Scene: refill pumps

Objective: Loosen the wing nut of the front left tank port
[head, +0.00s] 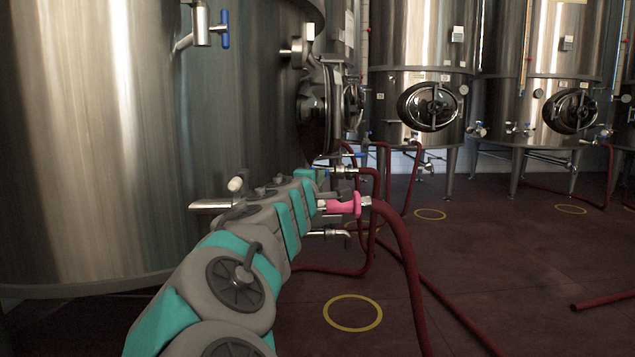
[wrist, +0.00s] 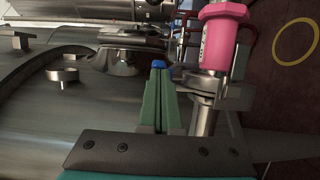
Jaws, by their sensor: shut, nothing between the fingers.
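My gripper (wrist: 160,72) is shut and empty, its two green fingers together in the middle of the wrist view. A small blue part shows at the fingertips; I cannot tell whether they touch it. Just right of the fingers is a metal clamp (wrist: 205,88) around a pipe fitting, apparently at the tank port. I cannot make out its wing nut clearly. Above the clamp is a pink coupling (wrist: 220,35). In the head view the pink coupling (head: 342,206) is just beyond the end of my arm, which hides the port and my fingers.
A large steel tank (head: 100,130) fills the left. A red hose (head: 405,250) runs from the coupling down to the floor. A small valve (head: 328,233) sticks out below the coupling. More tanks (head: 420,50) stand behind. Open floor (head: 500,260) lies to the right.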

